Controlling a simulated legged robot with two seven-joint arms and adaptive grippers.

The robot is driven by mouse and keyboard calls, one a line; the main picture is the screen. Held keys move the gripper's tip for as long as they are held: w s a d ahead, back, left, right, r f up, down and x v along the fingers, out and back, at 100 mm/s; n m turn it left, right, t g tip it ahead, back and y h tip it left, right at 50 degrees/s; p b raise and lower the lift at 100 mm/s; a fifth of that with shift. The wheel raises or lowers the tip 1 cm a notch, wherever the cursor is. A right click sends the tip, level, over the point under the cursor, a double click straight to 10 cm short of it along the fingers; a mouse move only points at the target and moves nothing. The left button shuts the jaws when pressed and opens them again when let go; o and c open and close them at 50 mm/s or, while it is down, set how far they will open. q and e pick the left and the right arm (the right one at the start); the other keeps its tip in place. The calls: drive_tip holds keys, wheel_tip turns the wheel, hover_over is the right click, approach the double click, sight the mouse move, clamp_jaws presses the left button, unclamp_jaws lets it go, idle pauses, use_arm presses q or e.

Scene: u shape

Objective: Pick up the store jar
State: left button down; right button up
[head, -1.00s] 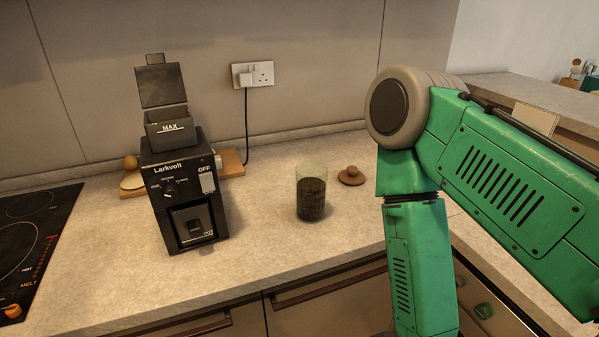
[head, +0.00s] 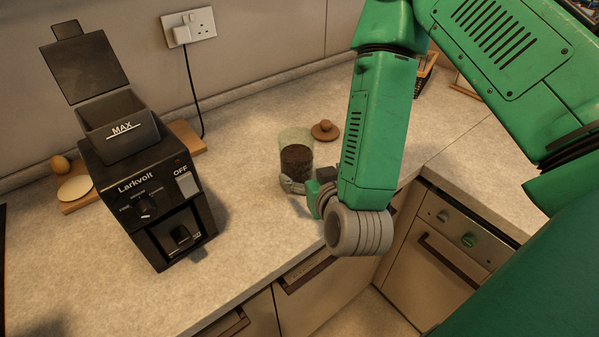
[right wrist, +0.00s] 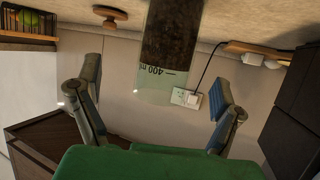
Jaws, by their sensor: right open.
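The store jar (head: 297,162) is a clear glass jar, partly filled with dark contents, standing upright on the counter without its lid. It also shows in the right wrist view (right wrist: 170,45), upside down at the top, with a "400 ml" mark. My right gripper (head: 305,187) is open, low in front of the jar. I cannot tell whether a finger touches the glass. My left gripper is not in view.
A round wooden lid (head: 325,130) lies behind the jar to the right. A black grinder (head: 140,185) stands to the left, before a wooden board (head: 187,138). A wall socket (head: 190,28) holds a plugged cable. The counter between grinder and jar is clear.

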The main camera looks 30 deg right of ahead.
sight(297, 168)
drive_tip(key=w, duration=0.3)
drive_tip(key=shift+f, duration=0.4)
drive_tip(key=shift+w+a, duration=0.4)
drive_tip(key=shift+a, duration=0.05)
drive_tip(key=shift+w+f+p, duration=0.2)
drive_tip(key=shift+p, duration=0.1)
drive_tip(key=w+d, duration=0.1)
drive_tip(key=w+d+f, duration=0.1)
drive_tip(key=w+f, duration=0.1)
drive_tip(key=shift+w+d+f+p, duration=0.25)
drive_tip(key=shift+w+d+p, duration=0.1)
drive_tip(key=shift+w+d, duration=0.05)
drive_tip(key=shift+d+f, duration=0.1)
drive_tip(key=shift+d, duration=0.1)
drive_tip(key=shift+a, duration=0.7)
drive_tip(key=c, duration=1.3)
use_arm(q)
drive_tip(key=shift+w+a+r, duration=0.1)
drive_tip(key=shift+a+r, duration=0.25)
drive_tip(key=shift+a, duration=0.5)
use_arm(e)
drive_tip(key=shift+a+r, duration=0.1)
drive_tip(key=shift+r, duration=0.1)
drive_tip(key=shift+c, duration=1.3)
